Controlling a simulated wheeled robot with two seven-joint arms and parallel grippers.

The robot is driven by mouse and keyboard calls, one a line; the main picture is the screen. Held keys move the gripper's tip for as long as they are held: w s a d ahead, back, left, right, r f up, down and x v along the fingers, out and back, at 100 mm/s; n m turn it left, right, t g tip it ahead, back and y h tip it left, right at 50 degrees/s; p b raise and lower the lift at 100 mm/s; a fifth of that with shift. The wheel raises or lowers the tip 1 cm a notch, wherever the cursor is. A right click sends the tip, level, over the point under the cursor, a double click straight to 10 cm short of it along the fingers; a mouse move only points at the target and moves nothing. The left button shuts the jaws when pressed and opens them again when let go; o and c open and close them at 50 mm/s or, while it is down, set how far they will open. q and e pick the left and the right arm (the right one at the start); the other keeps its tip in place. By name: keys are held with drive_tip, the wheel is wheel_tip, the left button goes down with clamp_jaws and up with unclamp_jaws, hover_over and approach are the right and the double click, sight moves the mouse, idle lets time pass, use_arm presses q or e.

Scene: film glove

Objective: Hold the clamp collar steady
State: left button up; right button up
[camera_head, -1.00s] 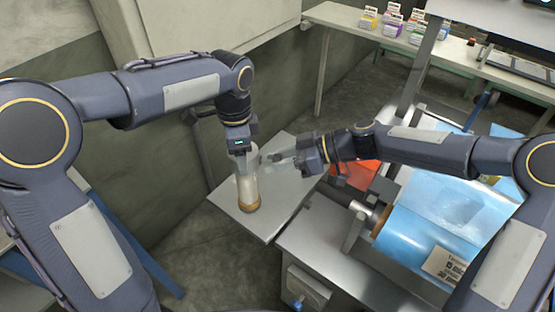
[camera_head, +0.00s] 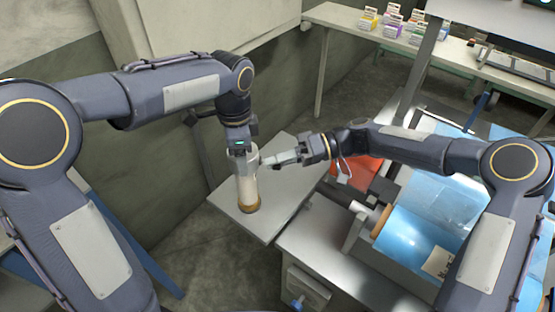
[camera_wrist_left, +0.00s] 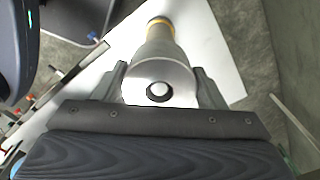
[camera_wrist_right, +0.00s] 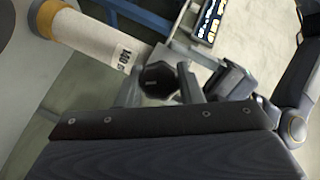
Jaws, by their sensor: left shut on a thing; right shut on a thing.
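A pale upright tube (camera_head: 247,188) with a tan lower end stands on a grey bench plate. My left gripper (camera_head: 243,155) is shut around its top from above. In the left wrist view a round grey metal top with a centre hole, seemingly the clamp collar (camera_wrist_left: 160,80), sits between the fingers. My right gripper (camera_head: 294,156) is shut on a dark, eight-sided tool (camera_wrist_right: 158,80). In the head view its grey shaft points left and reaches the collar's side; I cannot tell whether it touches. The right wrist view shows the labelled tube (camera_wrist_right: 90,38) at upper left.
The grey bench plate (camera_head: 285,190) is mostly bare around the tube. A blue film roll (camera_head: 415,240) lies on a machine at right. An orange-red item (camera_head: 366,170) lies behind my right gripper. Small boxes (camera_head: 392,25) stand on a back table.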

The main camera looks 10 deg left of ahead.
drive_tip(key=shift+w+m, duration=0.1)
drive_tip(key=shift+m, duration=0.3)
drive_tip(key=shift+d, duration=0.1)
drive_tip(key=o, duration=1)
drive_tip(key=v, duration=0.7)
drive_tip(key=shift+w+d+f, duration=0.1)
drive_tip(key=shift+w+d, duration=0.05)
drive_tip(key=shift+d, duration=0.05)
